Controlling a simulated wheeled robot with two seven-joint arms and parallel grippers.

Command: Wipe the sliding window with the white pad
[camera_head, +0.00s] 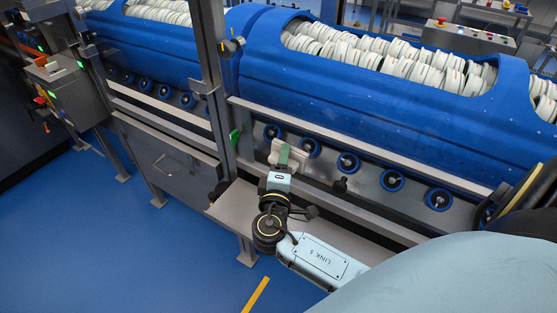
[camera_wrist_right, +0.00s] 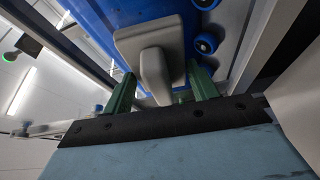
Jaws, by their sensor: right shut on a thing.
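The white pad (camera_head: 292,155) is at my right gripper (camera_head: 283,157), near the steel upright left of the picture's middle. In the right wrist view the pad (camera_wrist_right: 150,42) is a pale rounded plate with a stubby handle (camera_wrist_right: 156,76). The handle lies between the green fingers of the right gripper (camera_wrist_right: 162,90), which is shut on it. The pad's far face is hidden in the wrist view, and I cannot tell whether it touches anything. I cannot clearly make out a window pane. My left gripper is not in view.
Blue tub carriers (camera_head: 370,112) full of white rings stand on blue rollers (camera_head: 348,162) behind a steel rail. A steel upright (camera_head: 212,75) stands just left of my gripper. A grey shelf (camera_head: 232,207) lies below it. The blue floor (camera_head: 165,250) at front left is clear.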

